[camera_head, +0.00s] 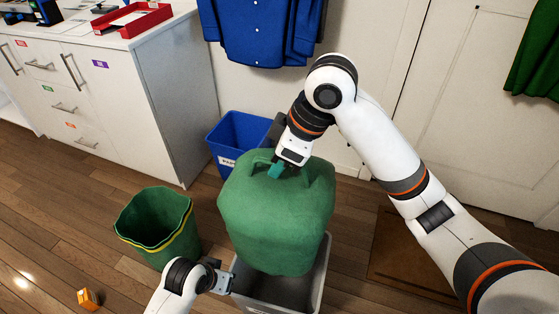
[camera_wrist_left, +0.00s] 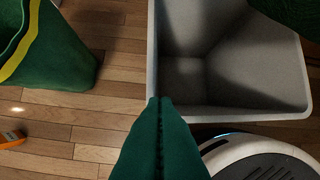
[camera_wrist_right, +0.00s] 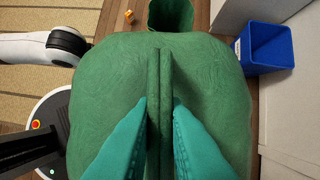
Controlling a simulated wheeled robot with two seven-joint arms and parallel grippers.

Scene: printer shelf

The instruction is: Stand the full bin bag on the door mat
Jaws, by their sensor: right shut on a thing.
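The full bin bag (camera_head: 277,215) is a bulky green sack with a raised top fold. My right gripper (camera_head: 280,170) is shut on this fold; its teal fingers (camera_wrist_right: 160,110) pinch it in the right wrist view. The bag hangs upright over the grey bin (camera_head: 322,275), whose inside looks empty in the left wrist view (camera_wrist_left: 205,70). The brown door mat (camera_head: 395,250) lies on the floor at the right, partly behind my right arm. My left gripper (camera_head: 230,280) is at the grey bin's near-left rim; its fingers (camera_wrist_left: 160,105) are together with nothing seen between them.
A green bin (camera_head: 150,250) with a yellow band stands left of the bag. A blue bin (camera_head: 213,145) stands behind it, by the white cabinet (camera_head: 150,100). A small orange box (camera_head: 88,298) lies on the floor. A white door (camera_head: 470,110) is beyond the mat.

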